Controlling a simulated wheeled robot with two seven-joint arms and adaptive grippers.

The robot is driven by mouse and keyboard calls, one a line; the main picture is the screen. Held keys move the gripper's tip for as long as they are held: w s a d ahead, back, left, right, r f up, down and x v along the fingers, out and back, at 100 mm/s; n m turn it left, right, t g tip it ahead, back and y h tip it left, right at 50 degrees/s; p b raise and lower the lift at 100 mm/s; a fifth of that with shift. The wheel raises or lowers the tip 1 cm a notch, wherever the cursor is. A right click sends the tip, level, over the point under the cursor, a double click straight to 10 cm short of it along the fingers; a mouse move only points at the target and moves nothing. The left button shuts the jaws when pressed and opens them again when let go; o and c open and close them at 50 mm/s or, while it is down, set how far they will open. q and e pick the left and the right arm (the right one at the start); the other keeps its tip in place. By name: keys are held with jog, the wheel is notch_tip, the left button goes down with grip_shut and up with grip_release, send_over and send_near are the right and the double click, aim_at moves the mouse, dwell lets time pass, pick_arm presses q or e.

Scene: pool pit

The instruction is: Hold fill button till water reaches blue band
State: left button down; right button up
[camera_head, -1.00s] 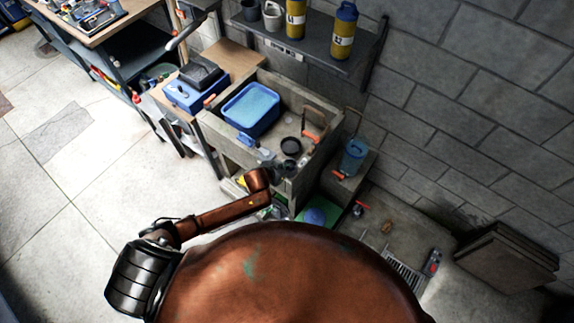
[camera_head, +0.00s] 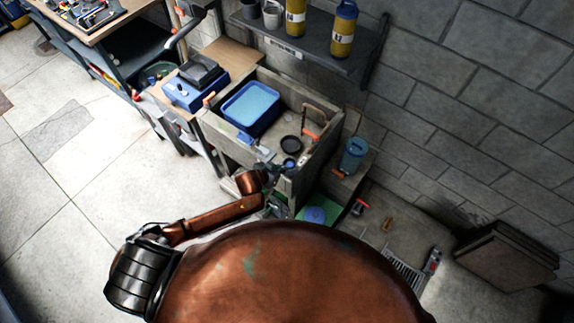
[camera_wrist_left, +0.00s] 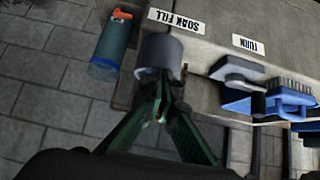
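In the head view the left gripper (camera_head: 274,171) is at the front right corner of the stone sink (camera_head: 225,130). A blue basin (camera_head: 252,106) with pale blue contents sits in the sink. A clear blue cylinder (camera_head: 354,156) stands right of the sink; its level and any band are unclear. My right gripper is out of view.
A "TURN" label (camera_wrist_left: 248,44) and blue brushes (camera_wrist_left: 290,98) lie beside the knob. A shelf (camera_head: 305,50) with yellow bottles hangs above the sink. A blue box (camera_head: 195,90) stands left of it. Open floor (camera_head: 110,170) lies left.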

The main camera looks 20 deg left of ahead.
pick_arm(q)
jog(key=v, duration=0.4)
jog(key=shift+w+d+r, duration=0.15)
jog(key=shift+w+r, duration=0.05)
jog(key=shift+r, duration=0.1)
jog(key=shift+w, duration=0.1)
dwell(0.5)
dwell(0.6)
